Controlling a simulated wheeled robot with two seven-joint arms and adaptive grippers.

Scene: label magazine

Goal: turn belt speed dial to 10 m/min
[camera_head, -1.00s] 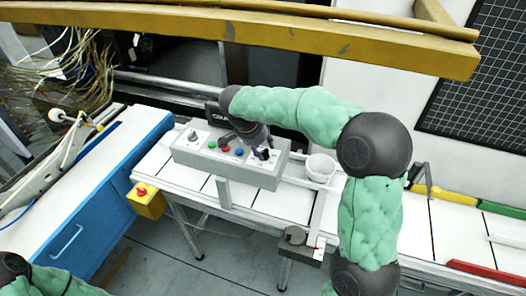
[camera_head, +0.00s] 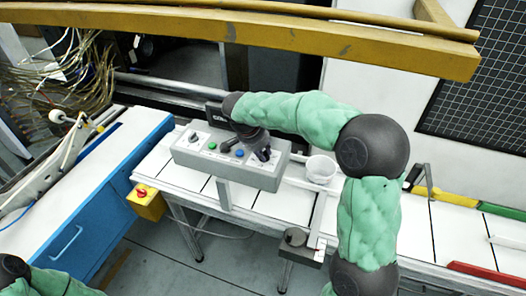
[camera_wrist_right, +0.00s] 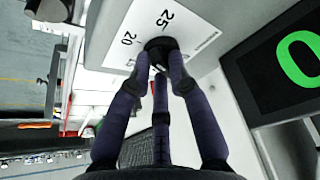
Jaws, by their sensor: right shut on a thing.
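The grey control box (camera_head: 230,165) stands on the white belt table in the head view. The black belt speed dial (camera_wrist_right: 160,45) is at the top middle of the right wrist view, on a white plate with printed 20 and 25 beside it. My right gripper (camera_wrist_right: 158,58) is shut on the dial, its dark fingers around the knob. In the head view the gripper (camera_head: 262,152) is over the right end of the box and hides most of the dial. The dial's pointer cannot be made out. My left gripper is out of view.
A black display (camera_wrist_right: 285,62) shows part of a green 0. Green (camera_head: 212,146) and blue (camera_head: 240,153) buttons and another knob (camera_head: 193,138) sit left of the gripper. A white cup (camera_head: 320,169) stands right of the box. A yellow emergency-stop box (camera_head: 147,201) is at left.

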